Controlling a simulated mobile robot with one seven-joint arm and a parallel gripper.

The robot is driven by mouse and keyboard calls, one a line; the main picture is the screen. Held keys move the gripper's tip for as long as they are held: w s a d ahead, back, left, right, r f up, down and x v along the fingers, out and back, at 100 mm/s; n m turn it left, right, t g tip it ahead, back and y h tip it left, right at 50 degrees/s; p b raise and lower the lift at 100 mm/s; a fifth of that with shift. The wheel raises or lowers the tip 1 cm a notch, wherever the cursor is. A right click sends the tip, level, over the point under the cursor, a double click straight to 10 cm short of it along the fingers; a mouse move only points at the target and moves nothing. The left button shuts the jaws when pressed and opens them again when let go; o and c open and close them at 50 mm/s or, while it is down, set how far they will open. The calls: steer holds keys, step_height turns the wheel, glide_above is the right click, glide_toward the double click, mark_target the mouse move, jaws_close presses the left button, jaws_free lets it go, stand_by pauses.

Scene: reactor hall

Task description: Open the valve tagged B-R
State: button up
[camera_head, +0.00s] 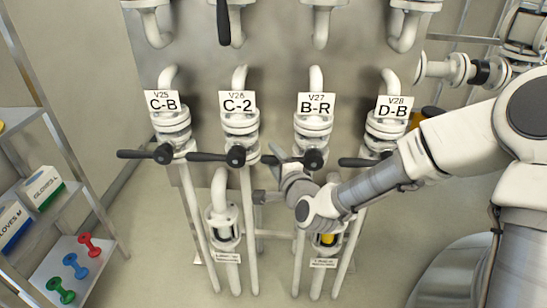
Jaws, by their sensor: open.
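The B-R tag (316,104), marked V27, is on a white vertical pipe, third from the left in the row. Below it is the B-R valve's black lever (313,159), which lies roughly level and points left from its hub. My gripper (281,154) is open at the left part of this lever, in front of it. It hides part of the lever, and I cannot tell whether they touch. My wrist and forearm come in from the right.
Neighbouring valves C-B (162,104), C-2 (237,103) and D-B (394,108) have similar level black levers. My arm partly covers the D-B pipe. A shelf (93,195) with glove boxes and coloured dumbbell-shaped items stands at left. Lower pipes (224,222) stand beneath.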

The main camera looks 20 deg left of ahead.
jaws_close()
stand_by(0.3)
stand_by(1.1)
